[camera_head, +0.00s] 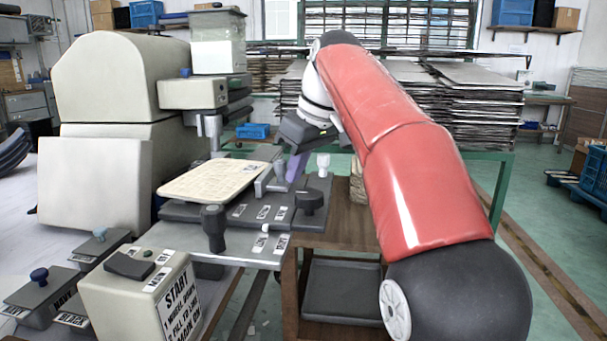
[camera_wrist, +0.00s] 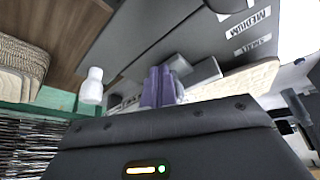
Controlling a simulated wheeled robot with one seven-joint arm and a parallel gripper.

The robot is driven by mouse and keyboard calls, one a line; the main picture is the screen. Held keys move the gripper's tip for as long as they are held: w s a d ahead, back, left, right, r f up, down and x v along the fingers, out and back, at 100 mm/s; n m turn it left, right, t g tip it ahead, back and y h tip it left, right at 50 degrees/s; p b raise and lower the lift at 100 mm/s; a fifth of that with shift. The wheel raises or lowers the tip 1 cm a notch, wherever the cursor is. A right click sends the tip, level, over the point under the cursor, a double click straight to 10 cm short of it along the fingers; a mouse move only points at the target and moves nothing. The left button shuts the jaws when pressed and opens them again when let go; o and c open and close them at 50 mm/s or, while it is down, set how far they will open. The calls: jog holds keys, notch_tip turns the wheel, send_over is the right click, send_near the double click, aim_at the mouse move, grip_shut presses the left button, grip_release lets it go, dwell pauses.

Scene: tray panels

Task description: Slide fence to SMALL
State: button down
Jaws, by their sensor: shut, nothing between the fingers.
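My gripper (camera_head: 293,172) has purple fingers pointing down at the right end of the cream panel, above the dark plate. In the wrist view the fingers (camera_wrist: 158,88) are together with nothing seen between them. A grey block (camera_head: 266,183), which looks like the fence, stands by the panel edge. It also shows in the wrist view (camera_wrist: 203,73), close beside the fingers; I cannot tell whether they touch. The SMALL label (camera_wrist: 252,46) lies nearer the panel than the MEDIUM label (camera_wrist: 248,22). In the head view the size labels (camera_head: 263,212) are too small to read.
The cream panel (camera_head: 213,180) lies on the machine bed. A black knob (camera_head: 309,201), a white knob (camera_head: 323,165) and a tall black handle (camera_head: 214,228) stand around the fence area. A START box (camera_head: 140,295) is at the front. Stacked sheets (camera_head: 465,105) fill the back.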

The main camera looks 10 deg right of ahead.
jog(key=shift+w+a, duration=0.2)
jog(key=shift+a, duration=0.55)
jog(key=shift+s+d, duration=0.15)
jog(key=shift+d, duration=0.45)
jog(key=shift+r, duration=2.25)
notch_tip(320, 180, up, 2)
jog(key=shift+r, duration=0.2)
